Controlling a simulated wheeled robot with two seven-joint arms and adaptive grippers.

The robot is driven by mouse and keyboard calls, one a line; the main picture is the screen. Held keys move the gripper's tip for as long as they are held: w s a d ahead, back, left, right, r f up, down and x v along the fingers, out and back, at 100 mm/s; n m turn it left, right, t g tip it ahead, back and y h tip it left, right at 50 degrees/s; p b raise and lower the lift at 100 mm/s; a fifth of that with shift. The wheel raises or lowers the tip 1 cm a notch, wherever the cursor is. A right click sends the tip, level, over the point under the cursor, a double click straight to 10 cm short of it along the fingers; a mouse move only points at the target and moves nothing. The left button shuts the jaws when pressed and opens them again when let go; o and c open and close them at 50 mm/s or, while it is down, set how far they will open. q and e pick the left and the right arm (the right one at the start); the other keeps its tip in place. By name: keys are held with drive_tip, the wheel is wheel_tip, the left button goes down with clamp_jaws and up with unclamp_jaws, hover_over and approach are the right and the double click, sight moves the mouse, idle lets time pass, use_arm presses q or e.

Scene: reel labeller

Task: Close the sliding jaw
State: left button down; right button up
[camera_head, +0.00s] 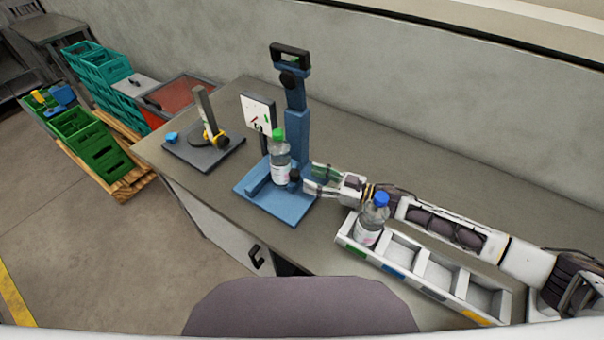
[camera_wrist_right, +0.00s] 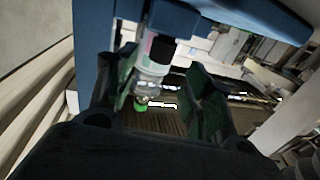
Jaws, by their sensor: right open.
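The blue labelling stand (camera_head: 297,130) stands on the bench, with a blue base plate (camera_head: 272,208). A clear bottle with a green cap (camera_head: 280,160) stands upright on it. A black knob (camera_head: 295,175) sits low beside the bottle, on the side facing my right gripper; I take it to be on the sliding jaw, which is mostly hidden. My right gripper (camera_head: 312,180) is open beside the knob. In the right wrist view its green-padded fingers (camera_wrist_right: 165,88) are apart, with the bottle (camera_wrist_right: 150,72) and a black part (camera_wrist_right: 168,48) beyond them. My left gripper is not in view.
A white divided tray (camera_head: 425,268) holds a blue-capped bottle (camera_head: 372,222) close by my right forearm. A dark plate with an upright post and yellow part (camera_head: 205,145) stands to the left. A white panel (camera_head: 258,112) stands behind the bottle. Green crates (camera_head: 92,140) are beyond the bench.

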sight(295, 180)
drive_tip(key=shift+x, duration=2.2)
clamp_jaws()
